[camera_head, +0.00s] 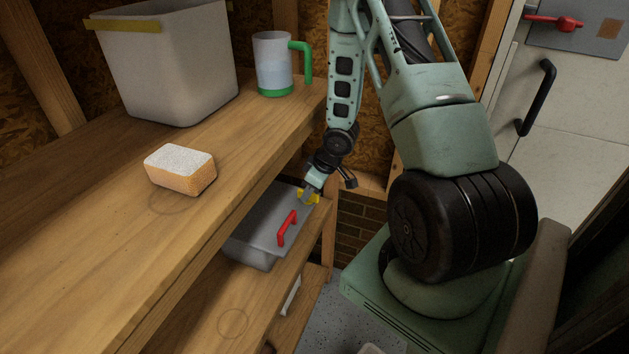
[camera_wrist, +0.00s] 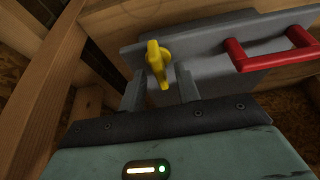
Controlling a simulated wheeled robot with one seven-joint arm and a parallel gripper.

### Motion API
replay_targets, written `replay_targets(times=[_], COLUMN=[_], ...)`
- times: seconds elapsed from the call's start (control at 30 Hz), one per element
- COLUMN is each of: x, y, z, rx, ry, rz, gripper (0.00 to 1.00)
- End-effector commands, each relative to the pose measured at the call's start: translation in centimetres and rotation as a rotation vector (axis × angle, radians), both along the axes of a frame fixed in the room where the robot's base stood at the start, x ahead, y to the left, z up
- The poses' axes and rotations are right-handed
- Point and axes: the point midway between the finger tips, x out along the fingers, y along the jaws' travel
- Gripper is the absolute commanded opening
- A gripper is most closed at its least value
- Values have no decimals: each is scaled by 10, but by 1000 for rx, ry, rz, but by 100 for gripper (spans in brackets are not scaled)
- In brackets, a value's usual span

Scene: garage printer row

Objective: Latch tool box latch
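The grey tool box (camera_head: 262,238) sits on the shelf below the wooden top, with a red handle (camera_head: 287,228) on it. Its yellow latch (camera_head: 313,197) is partly hidden by my gripper (camera_head: 307,194) in the head view. In the wrist view the yellow latch (camera_wrist: 157,62) stands out from the grey box (camera_wrist: 205,65), left of the red handle (camera_wrist: 270,53). My gripper (camera_wrist: 161,86) is open, with a finger on each side of the latch's lower end. Gaps show between the fingers and the latch.
A sponge (camera_head: 180,170), a mug with a green handle (camera_head: 274,66) and a grey bin (camera_head: 170,70) stand on the wooden top (camera_head: 110,240). A wooden post (camera_wrist: 45,85) is close to the left of my gripper in the wrist view. A white cabinet (camera_head: 570,130) stands at right.

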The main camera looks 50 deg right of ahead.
Motion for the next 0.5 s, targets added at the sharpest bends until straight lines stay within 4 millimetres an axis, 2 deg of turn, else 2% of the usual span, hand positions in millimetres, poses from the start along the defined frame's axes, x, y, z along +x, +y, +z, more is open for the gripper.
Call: replay_targets(times=[0.17,0.5], x=[-7,-36], y=[-3,-13], z=[23,100], rx=[0,-2], ry=[-3,-3], rz=[-3,-4], gripper=[33,33])
